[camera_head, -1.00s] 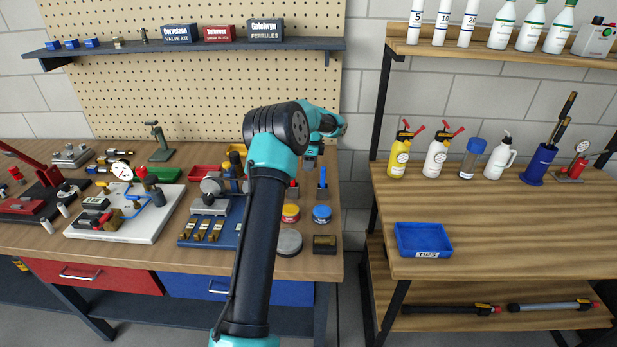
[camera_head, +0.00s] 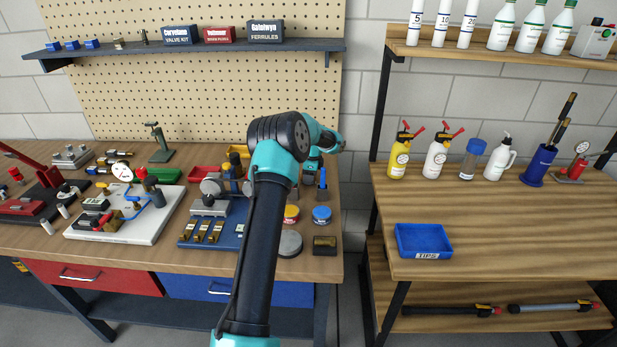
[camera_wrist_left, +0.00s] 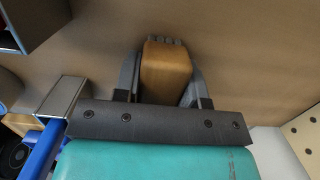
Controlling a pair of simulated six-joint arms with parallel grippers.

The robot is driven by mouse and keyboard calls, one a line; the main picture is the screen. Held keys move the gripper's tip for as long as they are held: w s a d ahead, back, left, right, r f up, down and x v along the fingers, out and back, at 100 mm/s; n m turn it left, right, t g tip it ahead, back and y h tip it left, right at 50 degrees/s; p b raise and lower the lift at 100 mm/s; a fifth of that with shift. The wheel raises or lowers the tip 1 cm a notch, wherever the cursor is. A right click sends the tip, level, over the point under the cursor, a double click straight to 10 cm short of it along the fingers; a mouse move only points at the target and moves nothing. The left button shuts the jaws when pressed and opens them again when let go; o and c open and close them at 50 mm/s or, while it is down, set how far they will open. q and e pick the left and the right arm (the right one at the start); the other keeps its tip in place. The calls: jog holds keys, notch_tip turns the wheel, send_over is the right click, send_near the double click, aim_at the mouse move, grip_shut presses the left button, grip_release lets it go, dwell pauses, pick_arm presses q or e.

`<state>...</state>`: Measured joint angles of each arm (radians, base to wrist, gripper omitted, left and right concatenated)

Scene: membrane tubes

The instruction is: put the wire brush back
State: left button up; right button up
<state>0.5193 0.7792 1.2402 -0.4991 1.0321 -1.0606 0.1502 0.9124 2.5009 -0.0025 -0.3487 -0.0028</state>
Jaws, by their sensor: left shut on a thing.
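My left gripper (camera_head: 313,170) is over the right end of the left workbench, mostly hidden behind its own wrist in the head view. In the left wrist view its two grey fingers (camera_wrist_left: 163,85) are shut on a tan wooden block with a grey ridged far end, which looks like the wire brush (camera_wrist_left: 166,70). The brush cannot be made out in the head view. Its tilt and whether it touches the bench cannot be told. My right gripper is not in view.
A blue upright tool (camera_head: 322,187) stands close beside the gripper. Red and blue tins (camera_head: 322,214) and a dark block (camera_head: 325,245) sit in front. In the wrist view a grey square-ended piece (camera_wrist_left: 62,98) is near the left finger. The right bench (camera_head: 520,235) has free room.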

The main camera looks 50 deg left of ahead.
pick_arm(q)
jog(key=shift+f, duration=0.15)
jog(key=o, duration=0.9)
jog(key=r, duration=0.8)
jog(key=w+d+r, duration=0.1)
jog(key=r, duration=0.3)
jog(key=shift+r, duration=0.15)
